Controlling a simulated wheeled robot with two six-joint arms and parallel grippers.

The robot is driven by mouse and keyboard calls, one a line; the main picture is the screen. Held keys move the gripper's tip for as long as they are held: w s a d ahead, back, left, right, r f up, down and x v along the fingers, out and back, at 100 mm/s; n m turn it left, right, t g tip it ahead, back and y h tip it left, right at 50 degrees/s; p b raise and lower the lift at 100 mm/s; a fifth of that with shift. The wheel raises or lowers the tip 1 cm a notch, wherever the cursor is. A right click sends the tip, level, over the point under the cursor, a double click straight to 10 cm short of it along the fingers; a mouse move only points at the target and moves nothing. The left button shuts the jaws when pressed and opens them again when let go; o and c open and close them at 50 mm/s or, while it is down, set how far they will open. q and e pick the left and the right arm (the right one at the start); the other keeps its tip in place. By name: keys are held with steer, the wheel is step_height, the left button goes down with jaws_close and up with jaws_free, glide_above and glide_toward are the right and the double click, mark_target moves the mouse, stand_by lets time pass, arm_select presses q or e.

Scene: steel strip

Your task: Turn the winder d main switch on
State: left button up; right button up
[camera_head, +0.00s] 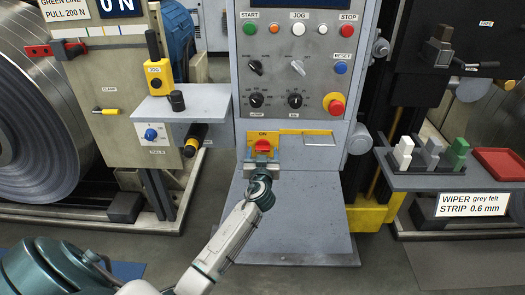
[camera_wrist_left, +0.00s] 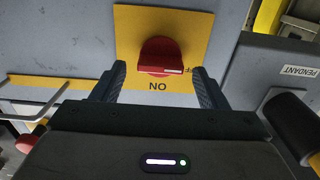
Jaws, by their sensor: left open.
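The main switch is a red rotary knob (camera_head: 262,146) on a yellow plate (camera_head: 250,137) low on the grey control panel, with "ON" printed above it. In the left wrist view, which is turned over, the red knob (camera_wrist_left: 160,55) has a white mark lying sideways, toward partly hidden lettering at its right that looks like "OFF". "ON" reads inverted below the knob. My left gripper (camera_head: 262,166) is right in front of the switch. In the wrist view its open fingers (camera_wrist_left: 160,85) stand one on each side of the knob, with gaps showing. My right gripper is not in view.
Above are panel buttons, selector knobs and a red emergency stop (camera_head: 335,105). A metal handle (camera_head: 319,139) sticks out right of the switch. A grey shelf (camera_head: 210,103) with a pendant (camera_head: 191,142) is at left. A parts shelf (camera_head: 420,180) is at right.

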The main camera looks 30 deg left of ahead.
arm_select(q)
steer(key=shift+w+a, duration=0.35)
steer(key=shift+w, duration=0.2)
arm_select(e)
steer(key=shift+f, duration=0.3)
arm_select(q)
steer(key=c, duration=1)
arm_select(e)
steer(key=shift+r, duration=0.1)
